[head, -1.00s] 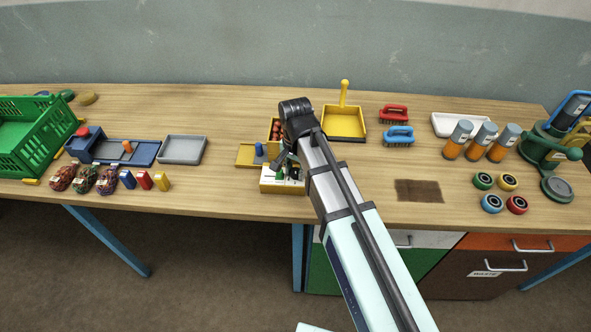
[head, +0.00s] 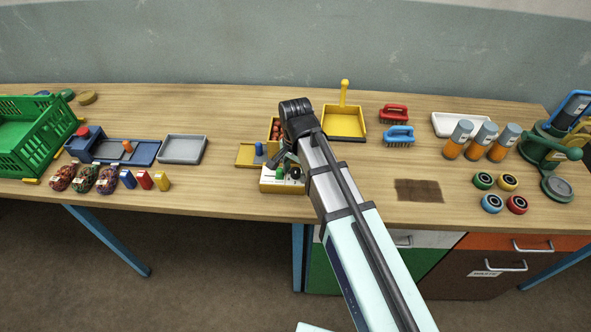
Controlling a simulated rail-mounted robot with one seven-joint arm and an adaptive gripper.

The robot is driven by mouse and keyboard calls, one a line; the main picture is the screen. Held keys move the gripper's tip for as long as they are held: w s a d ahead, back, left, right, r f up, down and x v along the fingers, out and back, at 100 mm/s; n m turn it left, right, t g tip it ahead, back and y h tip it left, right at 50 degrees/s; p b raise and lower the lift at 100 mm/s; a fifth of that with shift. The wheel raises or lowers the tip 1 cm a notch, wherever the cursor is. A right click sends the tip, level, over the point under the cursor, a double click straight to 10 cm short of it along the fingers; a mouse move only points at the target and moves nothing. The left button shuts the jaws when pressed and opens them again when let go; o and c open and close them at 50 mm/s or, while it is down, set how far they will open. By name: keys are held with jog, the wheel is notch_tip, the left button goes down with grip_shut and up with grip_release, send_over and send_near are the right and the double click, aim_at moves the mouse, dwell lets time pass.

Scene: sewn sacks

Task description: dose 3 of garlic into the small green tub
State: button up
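My gripper (head: 286,159) is pointed down over a yellow-sided box (head: 283,187) at the middle of the bench. My arm partly covers this box. Inside it a small green item (head: 279,173) shows, with a dark, round-looking item (head: 295,173) beside it. I cannot tell whether the green item is the small green tub. The fingers are small and dark, and I cannot see whether they are open or hold anything. Reddish-brown round pieces (head: 275,130) lie in a yellow bin just behind the gripper. I cannot make out any garlic for certain.
A yellow tray with a blue knob (head: 258,150) is left of the gripper. A yellow dustpan (head: 344,122) and two brushes (head: 398,136) stand behind right. Netted sacks (head: 84,179), a grey tray (head: 183,149) and a green crate (head: 37,140) are left.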

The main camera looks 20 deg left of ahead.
aim_at(295, 171)
notch_tip(295, 171, up, 12)
dwell(0.8)
jog(key=shift+f, duration=0.1)
